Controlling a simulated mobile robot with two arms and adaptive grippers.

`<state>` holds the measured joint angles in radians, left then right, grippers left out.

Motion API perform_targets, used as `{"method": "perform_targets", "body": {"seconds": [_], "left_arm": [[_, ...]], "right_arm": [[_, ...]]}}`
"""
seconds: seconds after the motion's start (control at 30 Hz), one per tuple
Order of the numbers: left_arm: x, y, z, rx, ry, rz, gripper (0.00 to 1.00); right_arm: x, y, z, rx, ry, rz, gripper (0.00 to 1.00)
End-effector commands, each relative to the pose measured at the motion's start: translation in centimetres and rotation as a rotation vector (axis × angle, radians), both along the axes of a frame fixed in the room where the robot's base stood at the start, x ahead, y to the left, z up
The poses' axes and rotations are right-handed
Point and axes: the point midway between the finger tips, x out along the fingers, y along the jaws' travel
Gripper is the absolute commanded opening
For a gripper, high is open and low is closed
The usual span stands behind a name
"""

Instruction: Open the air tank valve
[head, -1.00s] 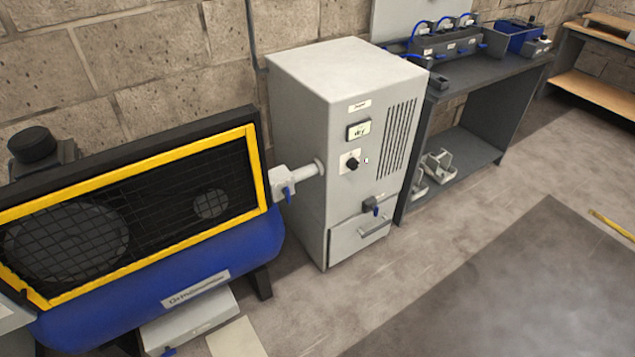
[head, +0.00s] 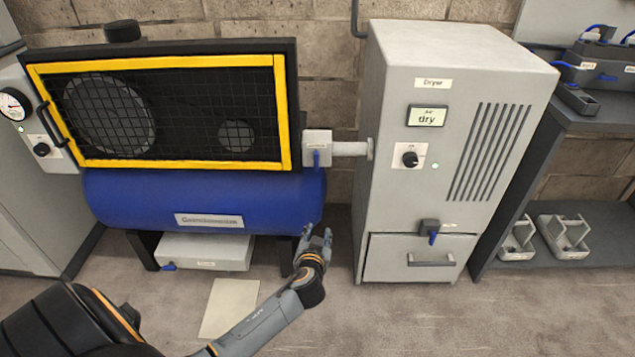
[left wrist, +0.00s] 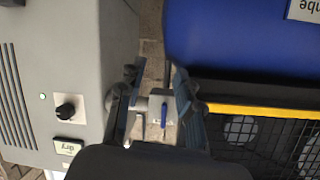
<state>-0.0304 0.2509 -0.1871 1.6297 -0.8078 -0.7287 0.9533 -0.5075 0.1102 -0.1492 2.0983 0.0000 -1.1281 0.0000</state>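The air tank valve (head: 317,143) is a light grey block between the blue compressor tank (head: 130,198) and the pipe into the dryer (head: 400,70). Its small blue lever (head: 316,158) hangs straight down in the head view. My left gripper (head: 316,238) is below the valve, near the tank's right end. In the left wrist view, which is upside down, the two fingers (left wrist: 157,80) are spread apart with nothing between them. The blue lever (left wrist: 163,116) shows beyond them, in the gap, apart from the fingers. My right gripper is not in view.
A grey box with a blue lever (head: 205,253) sits under the tank. The dryer has a knob (head: 410,159), a drain valve with a blue lever (head: 430,227) and a drawer (head: 417,259). A yellow-framed mesh guard (head: 170,112) covers the compressor. Open floor lies in front.

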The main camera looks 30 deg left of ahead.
Motion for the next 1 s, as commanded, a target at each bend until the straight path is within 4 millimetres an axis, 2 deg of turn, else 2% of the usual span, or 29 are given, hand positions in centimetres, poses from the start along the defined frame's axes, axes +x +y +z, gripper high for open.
{"method": "perform_targets", "body": {"seconds": [0.03,0.1,0.2,0.33,0.47,0.57,0.8,1.0], "left_arm": [[1.0,0.4,1.9,0.002,-0.097,0.027,0.35],[1.5,0.9,5.4,-0.003,-0.207,0.062,0.35],[1.6,1.3,9.2,-0.011,-0.325,0.096,0.35],[1.5,1.6,11.9,-0.019,-0.404,0.119,0.35],[2.3,2.2,12.5,-0.021,-0.421,0.123,0.35],[3.6,3.1,12.6,-0.019,-0.421,0.123,0.35],[8.1,5.8,12.5,-0.018,-0.418,0.123,0.35],[11.1,7.7,12.4,-0.020,-0.417,0.124,0.35]], "right_arm": [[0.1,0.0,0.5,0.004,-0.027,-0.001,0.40],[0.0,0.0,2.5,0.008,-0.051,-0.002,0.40],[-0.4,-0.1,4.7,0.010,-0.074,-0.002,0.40],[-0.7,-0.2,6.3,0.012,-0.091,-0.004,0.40],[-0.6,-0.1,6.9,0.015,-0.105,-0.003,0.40],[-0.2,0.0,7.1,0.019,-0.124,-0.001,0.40],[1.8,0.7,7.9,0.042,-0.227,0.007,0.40],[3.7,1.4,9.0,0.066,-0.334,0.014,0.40]]}}
